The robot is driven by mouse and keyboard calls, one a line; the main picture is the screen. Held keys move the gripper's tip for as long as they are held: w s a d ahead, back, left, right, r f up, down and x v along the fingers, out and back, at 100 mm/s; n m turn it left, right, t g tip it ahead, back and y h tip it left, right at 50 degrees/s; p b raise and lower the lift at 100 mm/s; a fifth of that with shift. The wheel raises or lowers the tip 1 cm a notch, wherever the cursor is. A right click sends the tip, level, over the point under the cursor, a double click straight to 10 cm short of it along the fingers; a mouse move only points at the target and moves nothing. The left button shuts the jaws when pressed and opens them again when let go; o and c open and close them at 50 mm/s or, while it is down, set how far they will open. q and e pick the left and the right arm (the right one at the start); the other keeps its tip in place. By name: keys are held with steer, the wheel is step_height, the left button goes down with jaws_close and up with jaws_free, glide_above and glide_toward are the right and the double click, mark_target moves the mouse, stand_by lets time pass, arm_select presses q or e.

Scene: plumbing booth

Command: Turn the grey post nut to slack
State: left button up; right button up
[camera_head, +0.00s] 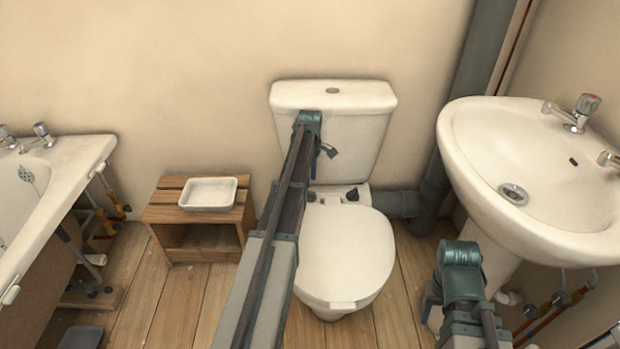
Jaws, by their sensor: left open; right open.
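I cannot single out the grey post nut in this view. My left arm reaches up the middle in front of the toilet. Its gripper (327,150) is mostly hidden by the arm, with a small dark part showing in front of the cistern. It is open, with nothing seen in it. My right arm comes in at the bottom right, in front of the basin pedestal. Its gripper (431,302) is largely hidden behind the arm, with only a dark edge showing. It is open, and no held thing shows.
The toilet (345,250) stands centre, its lid down. The basin (535,170) overhangs at right, with pipes (550,310) below. A grey soil pipe (470,90) stands behind. A wooden stool (172,213) bears a white tray (208,194). The bath (60,190) and valved pipes (108,195) are left.

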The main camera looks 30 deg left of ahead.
step_height(320, 180, up, 8)
steer(key=p, duration=0.7)
steer(key=shift+r, duration=0.25)
